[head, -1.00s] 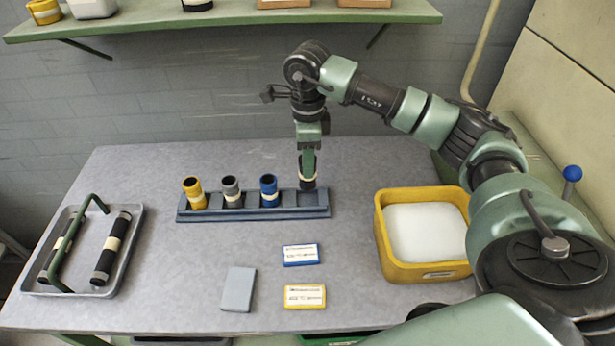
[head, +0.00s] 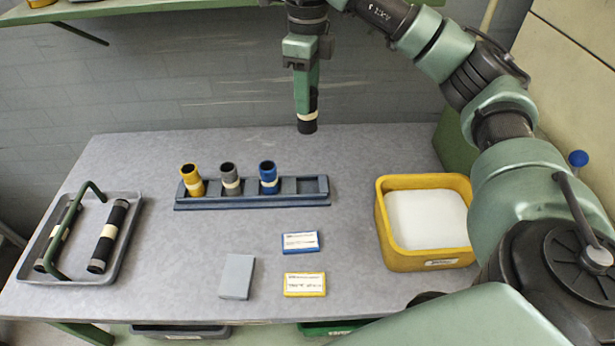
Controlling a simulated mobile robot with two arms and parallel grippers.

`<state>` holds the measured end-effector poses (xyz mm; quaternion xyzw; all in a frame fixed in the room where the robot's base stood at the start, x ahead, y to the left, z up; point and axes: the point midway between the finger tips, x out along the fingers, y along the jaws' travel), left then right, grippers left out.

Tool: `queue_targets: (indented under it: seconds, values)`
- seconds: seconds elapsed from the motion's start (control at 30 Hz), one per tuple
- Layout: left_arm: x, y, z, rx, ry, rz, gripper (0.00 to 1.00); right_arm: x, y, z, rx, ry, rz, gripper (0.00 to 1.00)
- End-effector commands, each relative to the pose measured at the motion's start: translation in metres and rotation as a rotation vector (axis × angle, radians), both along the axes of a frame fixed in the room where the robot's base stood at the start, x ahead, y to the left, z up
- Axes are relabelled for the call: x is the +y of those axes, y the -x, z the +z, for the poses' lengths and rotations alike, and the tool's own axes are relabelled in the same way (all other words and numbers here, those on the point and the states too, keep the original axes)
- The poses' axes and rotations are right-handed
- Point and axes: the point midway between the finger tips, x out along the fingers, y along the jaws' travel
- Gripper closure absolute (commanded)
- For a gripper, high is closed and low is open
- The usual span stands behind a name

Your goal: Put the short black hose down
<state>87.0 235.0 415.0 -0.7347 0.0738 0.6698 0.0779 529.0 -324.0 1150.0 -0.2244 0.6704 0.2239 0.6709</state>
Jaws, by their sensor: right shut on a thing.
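The short black hose (head: 307,124) has a cream band and hangs upright in my right gripper (head: 306,100), which is shut on it. The gripper points down and holds the hose above the back part of the table. The blue-grey rack (head: 250,201) stands below and in front of it. The rack holds a yellow hose (head: 192,181), a grey hose (head: 229,180) and a blue hose (head: 268,178). The slots at the rack's right end are empty. My left gripper is out of view.
A grey tray (head: 127,240) with long black hoses and a green handle is at left. A yellow bin (head: 428,259) with white contents is at right. A blue card (head: 300,243), a yellow card (head: 305,285) and a grey block (head: 237,277) lie in front. The table (head: 170,265) has bare room between.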

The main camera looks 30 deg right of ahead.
Motion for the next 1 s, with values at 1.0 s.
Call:
queue_targets:
  seconds: [1.0]
  values:
    - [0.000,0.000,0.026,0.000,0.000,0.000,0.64,0.000,0.001,-0.187,0.004,0.000,-0.018,1.00]
